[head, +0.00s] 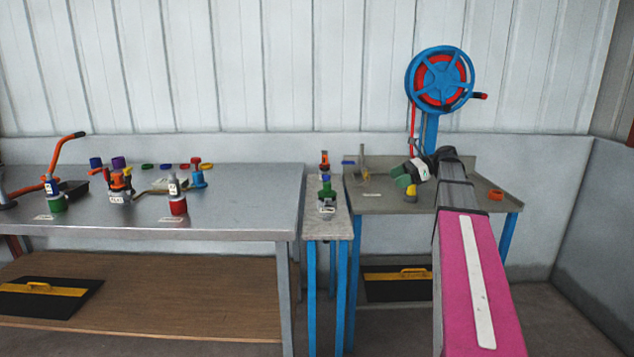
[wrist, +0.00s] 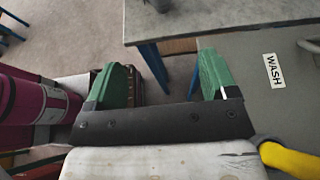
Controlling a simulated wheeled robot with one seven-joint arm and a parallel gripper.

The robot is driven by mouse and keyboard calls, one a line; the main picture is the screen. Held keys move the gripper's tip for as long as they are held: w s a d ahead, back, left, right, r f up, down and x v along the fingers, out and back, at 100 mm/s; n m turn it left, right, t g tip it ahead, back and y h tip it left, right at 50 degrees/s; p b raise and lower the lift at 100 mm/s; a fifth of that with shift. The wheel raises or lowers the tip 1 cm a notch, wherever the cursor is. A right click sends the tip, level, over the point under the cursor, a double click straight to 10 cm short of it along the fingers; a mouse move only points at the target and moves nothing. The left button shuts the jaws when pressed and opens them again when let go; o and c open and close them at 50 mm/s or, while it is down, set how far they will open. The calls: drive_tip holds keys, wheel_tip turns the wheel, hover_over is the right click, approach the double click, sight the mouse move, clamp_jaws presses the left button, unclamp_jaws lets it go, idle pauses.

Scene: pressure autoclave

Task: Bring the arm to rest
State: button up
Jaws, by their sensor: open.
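My gripper (head: 401,176) is at the end of my pink arm, above the left part of the right-hand table (head: 380,203). Its green fingers point left in the head view. In the wrist view my gripper (wrist: 165,82) has its two green fingers wide apart, with nothing between them. Past the fingers are the floor and a grey table edge. A yellow piece (head: 411,192) shows just below the gripper in the head view; whether they touch I cannot tell.
A blue wheel with a red inside (head: 440,79) stands behind my arm. A narrow table (head: 327,224) with a green-bodied item (head: 326,190) is left of the gripper. The long steel table (head: 250,210) holds several bottles and parts. An orange ring (head: 496,195) lies right of my arm.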

drive_tip(key=s+a+f+n+h, duration=0.2)
drive_tip(key=s+a+f, duration=0.1)
drive_tip(key=f, duration=0.5)
drive_tip(key=s+a+f+n+h, duration=0.2)
drive_tip(key=a+f, duration=0.1)
drive_tip(key=f, duration=0.4)
drive_tip(key=s+a+f+n+h, duration=0.2)
drive_tip(key=s+a+f, duration=0.1)
drive_tip(key=f, duration=0.5)
drive_tip(key=s+f+n+h, duration=0.7)
drive_tip(key=s+f+n, duration=0.5)
drive_tip(key=f, duration=0.3)
drive_tip(key=shift+s+a+f, duration=0.2)
drive_tip(key=shift+s+f, duration=0.1)
drive_tip(key=shift+s, duration=0.35)
